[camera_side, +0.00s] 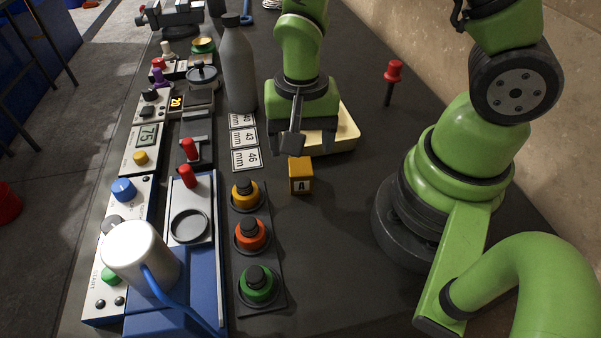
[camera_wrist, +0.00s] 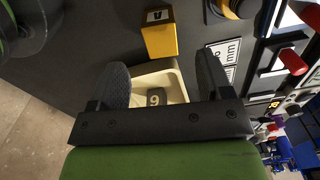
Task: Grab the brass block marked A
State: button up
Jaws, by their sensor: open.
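The brass block marked A (camera_side: 301,176) stands on the dark bench in the side view, in front of my gripper (camera_side: 299,146). Its marked side faces the side camera. In the wrist view the brass block (camera_wrist: 160,40) is at the top, beyond my gripper's fingertips (camera_wrist: 162,70), apart from both of them. My gripper is open and points down over the near left end of a cream tray (camera_side: 348,132). Between the fingers the wrist view shows part of the tray (camera_wrist: 172,78) and a dark grey piece with a pale mark (camera_wrist: 155,97).
A tall grey bottle (camera_side: 238,65) stands left of my gripper. White number cards (camera_side: 244,140) lie left of the block, and a panel of coloured knobs (camera_side: 251,235) is in front of them. A red-topped pin (camera_side: 393,72) stands behind right. The bench right of the block is clear.

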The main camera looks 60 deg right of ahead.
aim_at(300, 166)
jog(key=shift+w+d+f, duration=0.1)
jog(key=shift+f, duration=2)
jog(key=shift+w+d+f, duration=0.1)
jog(key=shift+f, duration=2)
jog(key=c, duration=1.3)
jog(key=shift+r, duration=0.1)
